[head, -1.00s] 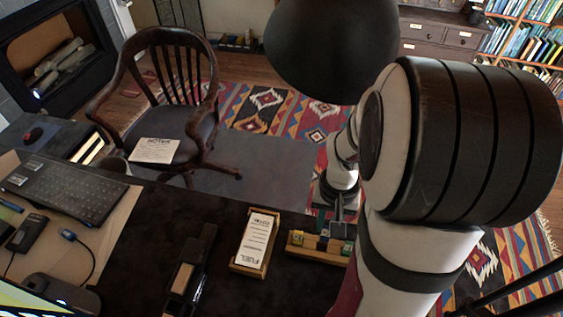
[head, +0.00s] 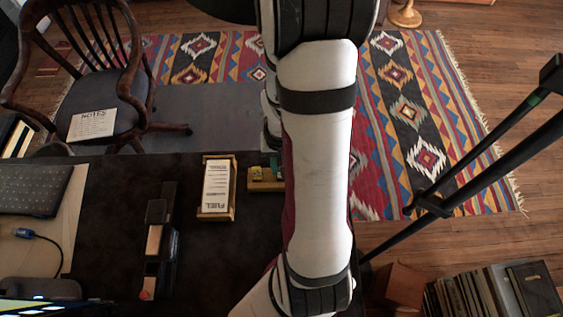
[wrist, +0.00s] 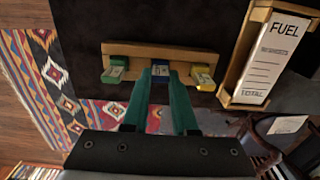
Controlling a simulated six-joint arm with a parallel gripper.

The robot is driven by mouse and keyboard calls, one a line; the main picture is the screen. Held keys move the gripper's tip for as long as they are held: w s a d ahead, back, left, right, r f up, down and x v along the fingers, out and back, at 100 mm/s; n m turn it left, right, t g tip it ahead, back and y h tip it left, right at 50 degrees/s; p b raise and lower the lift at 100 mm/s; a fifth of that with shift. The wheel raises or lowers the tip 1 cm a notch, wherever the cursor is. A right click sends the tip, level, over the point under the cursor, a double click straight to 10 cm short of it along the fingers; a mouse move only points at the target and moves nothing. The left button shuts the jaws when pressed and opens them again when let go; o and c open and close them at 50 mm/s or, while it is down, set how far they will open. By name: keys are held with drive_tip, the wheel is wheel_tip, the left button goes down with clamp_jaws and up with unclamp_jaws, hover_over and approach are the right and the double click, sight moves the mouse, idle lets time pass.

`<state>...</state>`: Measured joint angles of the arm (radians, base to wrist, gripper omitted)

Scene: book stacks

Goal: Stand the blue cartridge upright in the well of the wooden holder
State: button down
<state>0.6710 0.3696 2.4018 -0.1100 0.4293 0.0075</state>
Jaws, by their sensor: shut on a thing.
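The wooden holder (wrist: 185,52) is a tan bar in the wrist view; part of the holder (head: 260,186) also shows in the head view beside my arm. A green cartridge (wrist: 54,72) stands at its left in the wrist view and a yellow cartridge (wrist: 204,76) at its right. The blue cartridge (wrist: 160,86) is between them, at the middle of the holder. My gripper (wrist: 160,79) has green fingers shut on the blue cartridge. Whether it is seated in the well or just above it I cannot tell. In the head view my arm hides gripper and blue cartridge.
A wooden tray (head: 229,214) with a FUEL pad (head: 216,186) stands close beside the holder. A dark stapler-like tool (head: 155,240) lies left of it. A chair (head: 100,100) is beyond the desk edge. Dark desktop between tool and tray is clear.

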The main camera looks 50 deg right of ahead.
drive_tip(key=c, duration=0.6)
unclamp_jaws()
wheel_tip(320, 180, up, 8)
drive_tip(key=shift+f, duration=0.25)
